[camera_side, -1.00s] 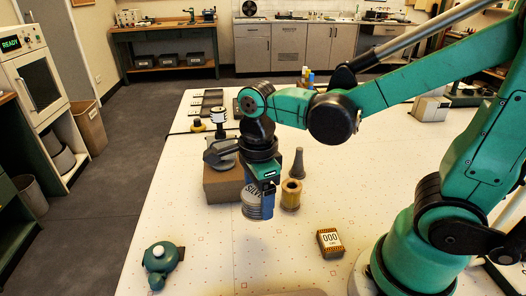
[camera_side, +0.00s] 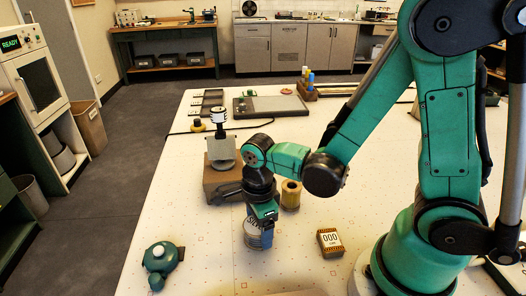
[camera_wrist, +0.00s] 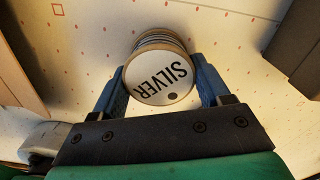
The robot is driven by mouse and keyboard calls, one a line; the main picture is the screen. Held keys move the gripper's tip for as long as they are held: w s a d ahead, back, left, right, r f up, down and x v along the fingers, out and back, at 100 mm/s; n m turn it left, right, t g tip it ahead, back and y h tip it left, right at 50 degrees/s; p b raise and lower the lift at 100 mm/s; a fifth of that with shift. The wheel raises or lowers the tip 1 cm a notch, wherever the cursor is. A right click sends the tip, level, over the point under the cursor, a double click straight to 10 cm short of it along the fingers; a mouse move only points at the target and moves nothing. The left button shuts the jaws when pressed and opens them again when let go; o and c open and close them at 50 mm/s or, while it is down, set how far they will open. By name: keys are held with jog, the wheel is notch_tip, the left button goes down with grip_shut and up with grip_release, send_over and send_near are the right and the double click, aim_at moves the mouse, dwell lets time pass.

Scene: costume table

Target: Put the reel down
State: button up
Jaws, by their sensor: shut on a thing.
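The reel (camera_side: 253,236) is a grey ribbed cylinder. In the wrist view its round end (camera_wrist: 160,78) is white and reads "SILVER". My gripper (camera_side: 263,226) points down with the reel between its two blue fingers, and is shut on it. In the wrist view a finger of my gripper (camera_wrist: 163,88) presses on each side of the reel. The reel is low over the white table (camera_side: 215,265); I cannot tell whether its underside touches the surface. The fingers hide part of its near side.
A brown block (camera_side: 221,181) with a grey device (camera_side: 221,150) on it stands behind. The table's front middle is clear.

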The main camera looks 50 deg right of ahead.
jog(key=o, duration=1.4)
jog(key=shift+f, duration=0.15)
jog(key=d+r+n+t, duration=0.1)
jog(key=r+n+t, duration=0.1)
jog(key=r+n, duration=0.2)
jog(key=w+d+r+n+t, duration=0.1)
jog(key=r+n, duration=0.3)
jog(key=n, duration=0.7)
jog(key=d+r+n+t, duration=0.1)
jog(key=r+n+t, duration=0.3)
jog(key=n, duration=0.4)
jog(key=shift+w+d+r, duration=0.2)
jog(key=shift+d+r, duration=0.15)
jog(key=shift+r, duration=0.1)
